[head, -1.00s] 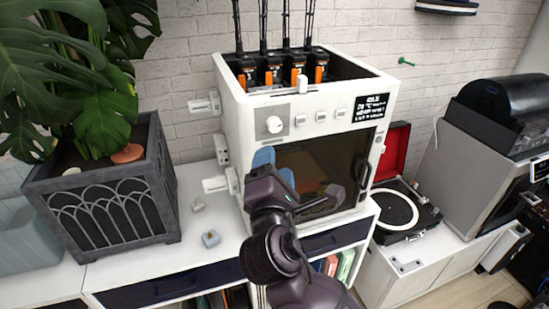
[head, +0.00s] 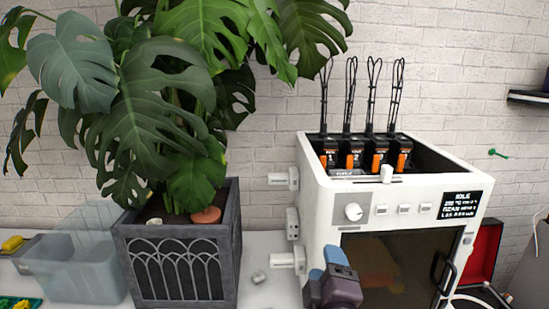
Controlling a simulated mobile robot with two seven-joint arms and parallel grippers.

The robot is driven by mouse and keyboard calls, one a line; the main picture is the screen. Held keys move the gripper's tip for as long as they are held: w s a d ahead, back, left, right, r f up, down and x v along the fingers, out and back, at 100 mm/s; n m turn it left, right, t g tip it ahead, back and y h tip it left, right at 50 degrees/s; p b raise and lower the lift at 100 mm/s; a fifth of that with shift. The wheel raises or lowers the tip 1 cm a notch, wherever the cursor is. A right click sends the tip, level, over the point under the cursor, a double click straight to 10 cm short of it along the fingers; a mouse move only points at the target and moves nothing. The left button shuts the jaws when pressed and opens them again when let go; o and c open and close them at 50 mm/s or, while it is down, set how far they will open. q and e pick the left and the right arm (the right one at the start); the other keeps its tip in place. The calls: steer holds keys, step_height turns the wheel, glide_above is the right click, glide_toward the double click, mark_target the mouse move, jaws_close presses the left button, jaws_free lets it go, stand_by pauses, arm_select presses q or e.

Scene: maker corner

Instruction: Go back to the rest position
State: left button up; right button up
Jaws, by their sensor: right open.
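My right gripper (head: 326,262) shows at the bottom of the head view, in front of the white 3D printer's (head: 415,187) dark door. Its dark wrist is cut off by the lower picture edge, and its blue fingertips point up. It is open, and I see nothing held in it. I cannot tell how far it is from the door. My left gripper is not in view.
A grey planter (head: 178,262) with a large leafy plant (head: 170,90) stands left of the printer. A clear bin (head: 75,262) is farther left. A small grey piece (head: 258,277) lies on the white top between planter and printer. A red-lined case (head: 484,250) is at right.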

steer(key=s+d+f+m+g+y, duration=0.1)
steer(key=s+d+f+m+g, duration=0.15)
steer(key=f+m, duration=0.4)
steer(key=s+d+f+m+g+y, duration=0.1)
steer(key=d+f+m, duration=0.25)
steer(key=f, duration=0.55)
steer(key=s+d+f+m+g+h, duration=0.1)
steer(key=s+d+f+m+g, duration=0.2)
steer(key=s+d+f, duration=0.9)
steer(key=s+f, duration=0.3)
steer(key=shift+f+h, duration=0.25)
steer(key=shift+h, duration=0.15)
